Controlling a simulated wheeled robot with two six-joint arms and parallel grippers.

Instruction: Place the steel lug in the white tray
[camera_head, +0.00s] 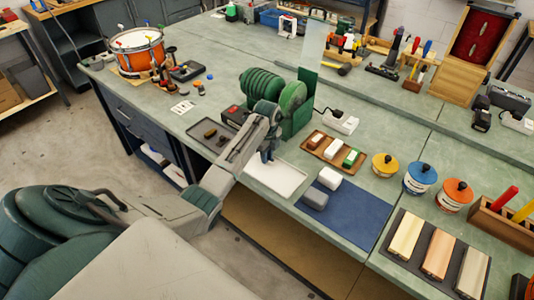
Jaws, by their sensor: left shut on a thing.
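The white tray (290,187) lies flat near the front edge of the green bench, at the picture's middle. My left gripper (267,158) points down above the tray's far left part. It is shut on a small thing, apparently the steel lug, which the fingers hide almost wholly. I cannot tell whether that thing touches the tray. A dark shallow tray (204,142) with a few small dark pieces sits to the left, partly behind my arm. My right gripper is not in view.
A green ribbed machine (264,84) stands just behind my gripper. A wooden tray with small blocks (333,150) is to the right, beside a blue mat (355,212) with two blocks. Paint-like tins (420,178) stand farther right. An orange drum (137,50) is at the back left.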

